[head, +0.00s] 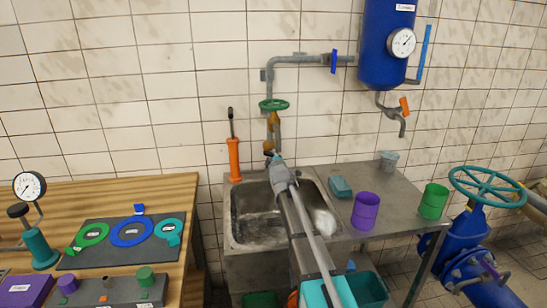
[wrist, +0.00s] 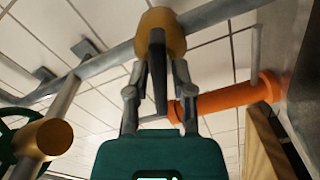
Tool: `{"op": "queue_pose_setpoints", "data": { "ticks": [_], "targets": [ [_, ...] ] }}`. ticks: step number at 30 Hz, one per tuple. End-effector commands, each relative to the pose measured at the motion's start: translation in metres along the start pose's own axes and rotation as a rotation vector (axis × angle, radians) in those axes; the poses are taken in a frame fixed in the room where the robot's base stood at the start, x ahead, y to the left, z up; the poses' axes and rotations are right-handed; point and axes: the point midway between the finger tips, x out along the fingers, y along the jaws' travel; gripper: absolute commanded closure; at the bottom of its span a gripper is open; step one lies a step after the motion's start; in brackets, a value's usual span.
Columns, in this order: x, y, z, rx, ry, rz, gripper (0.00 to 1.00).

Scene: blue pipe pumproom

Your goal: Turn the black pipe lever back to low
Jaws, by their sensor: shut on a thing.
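The black pipe lever (wrist: 157,50) shows in the wrist view, reaching from a brass valve body (wrist: 172,22) on a grey pipe toward my gripper. My gripper (wrist: 160,82) has its two fingers on either side of the lever, shut on it. In the head view my gripper (head: 273,160) is at the brass valve (head: 268,146) on the wall pipe, above the sink's back edge. The lever itself is hidden or too small to tell there. I cannot read any low mark.
A green handwheel (head: 274,104) sits on the pipe above. An orange hand pump (head: 234,158) stands left of the sink (head: 235,222); it also shows close right of my gripper in the wrist view (wrist: 225,98). Purple (head: 365,211) and green (head: 433,201) cups stand on the drainboard.

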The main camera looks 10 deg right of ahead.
Motion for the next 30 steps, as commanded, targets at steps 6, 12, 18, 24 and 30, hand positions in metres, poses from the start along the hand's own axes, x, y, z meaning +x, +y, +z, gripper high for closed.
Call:
{"op": "queue_pose_setpoints", "data": {
  "ticks": [6,12,18,24,30],
  "targets": [
    [0.0,-0.0004,0.0,0.033,-0.001,-0.001,1.0],
    [0.0,-0.0007,-0.0002,0.121,-0.002,-0.002,1.0],
    [-0.0001,-0.0009,-0.0004,0.265,-0.002,-0.002,1.0],
    [-0.0001,-0.0011,-0.0005,0.449,-0.002,-0.002,1.0],
    [-0.0001,-0.0013,-0.0007,0.64,-0.002,-0.002,1.0]
  ]
}}
